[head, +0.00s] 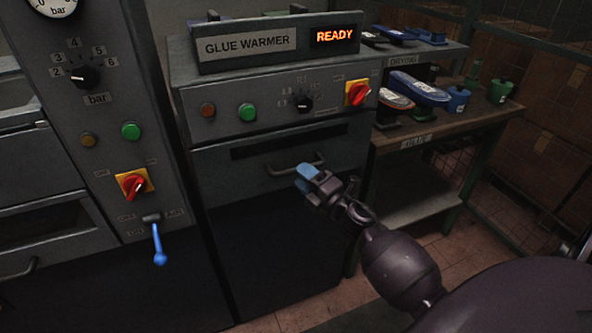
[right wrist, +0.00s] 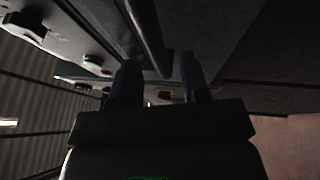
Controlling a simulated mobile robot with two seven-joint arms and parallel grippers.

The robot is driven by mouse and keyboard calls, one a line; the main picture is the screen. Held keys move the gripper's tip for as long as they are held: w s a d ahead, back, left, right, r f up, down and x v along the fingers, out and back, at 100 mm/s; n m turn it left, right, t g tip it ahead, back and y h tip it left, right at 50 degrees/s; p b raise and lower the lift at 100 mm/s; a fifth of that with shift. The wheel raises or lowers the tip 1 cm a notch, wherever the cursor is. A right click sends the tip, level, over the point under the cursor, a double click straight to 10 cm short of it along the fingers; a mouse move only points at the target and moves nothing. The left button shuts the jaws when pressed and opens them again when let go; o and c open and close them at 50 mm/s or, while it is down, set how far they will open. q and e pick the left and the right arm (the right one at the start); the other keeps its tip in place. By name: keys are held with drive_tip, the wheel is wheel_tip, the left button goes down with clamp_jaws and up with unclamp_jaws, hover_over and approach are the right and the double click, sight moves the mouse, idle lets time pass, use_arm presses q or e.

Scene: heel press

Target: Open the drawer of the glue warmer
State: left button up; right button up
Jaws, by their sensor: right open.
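The glue warmer (head: 270,75) is a grey cabinet with a name plate and a lit READY display. Its drawer (head: 232,182) looks shut, its grey front below a dark slot. The drawer's bar handle (head: 284,170) shows in the head view beside my right gripper (head: 306,178), which has blue fingertips. In the right wrist view the handle (right wrist: 146,36) is a dark bar running down toward the space between the open fingers (right wrist: 160,72). I cannot tell whether it lies between them. The fingers hold nothing visibly. My left gripper is not in view.
Above the drawer are a knob (head: 304,103), a green button (head: 247,112) and a red-yellow switch (head: 357,93). At left stands another machine with a blue lever (head: 158,245). At right a bench (head: 470,125) holds shoes and pots. The floor before the bench is clear.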

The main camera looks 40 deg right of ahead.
drive_tip(key=shift+x, duration=1.55)
clamp_jaws()
